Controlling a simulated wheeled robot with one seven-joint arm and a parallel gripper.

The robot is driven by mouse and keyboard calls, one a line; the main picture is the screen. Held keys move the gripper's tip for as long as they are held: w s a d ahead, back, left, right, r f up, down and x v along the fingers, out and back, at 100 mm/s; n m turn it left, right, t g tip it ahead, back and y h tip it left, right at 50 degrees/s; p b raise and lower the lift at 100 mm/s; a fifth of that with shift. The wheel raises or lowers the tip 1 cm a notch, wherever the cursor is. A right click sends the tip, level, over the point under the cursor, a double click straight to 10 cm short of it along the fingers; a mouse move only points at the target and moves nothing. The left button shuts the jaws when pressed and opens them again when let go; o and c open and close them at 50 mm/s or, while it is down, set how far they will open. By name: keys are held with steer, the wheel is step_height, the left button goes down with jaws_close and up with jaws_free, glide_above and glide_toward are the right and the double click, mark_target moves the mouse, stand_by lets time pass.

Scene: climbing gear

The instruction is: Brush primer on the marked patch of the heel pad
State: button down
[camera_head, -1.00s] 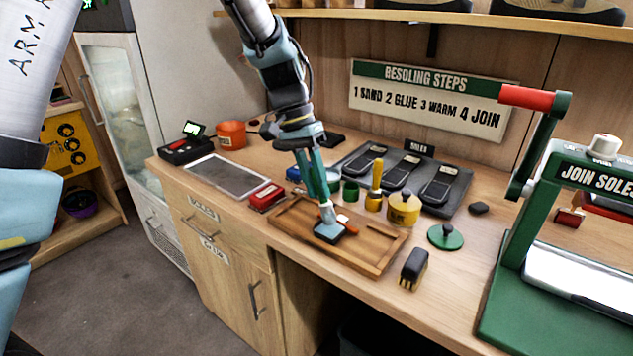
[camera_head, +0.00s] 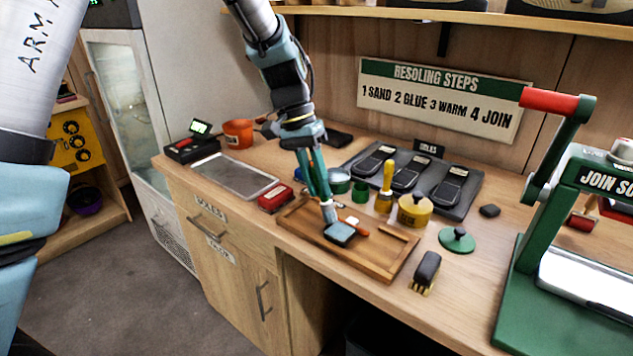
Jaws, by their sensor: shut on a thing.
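The heel pad (camera_head: 341,234) looks like a small dark block with a pale blue-grey top. It lies in the wooden tray (camera_head: 390,268) on the bench. My gripper (camera_head: 321,190) points down over the tray and is shut on a slim thing that looks like a brush (camera_head: 328,212). Its pale tip is at the far left edge of the pad; I cannot tell whether it touches. The marked patch is too small to make out. A small green pot (camera_head: 361,190) stands behind the tray.
A yellow pot (camera_head: 414,212), a yellow-handled tool (camera_head: 387,178) and a green lid (camera_head: 456,240) stand right of the tray. A black-backed brush (camera_head: 426,272) lies in front. A red tin (camera_head: 275,198) is at left, the green press (camera_head: 530,250) at right.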

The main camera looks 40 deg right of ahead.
step_height(320, 180, up, 3)
steer(key=shift+s+d+f+p, duration=0.1)
steer(key=shift+f+p, duration=0.05)
steer(key=shift+p, duration=0.15)
steer(key=shift+r, duration=0.3)
steer(key=shift+r+p, duration=0.35)
steer(key=shift+p, duration=0.2)
steer(key=shift+r+p, duration=1.55)
steer(key=shift+r, duration=0.5)
steer(key=shift+s, duration=0.1)
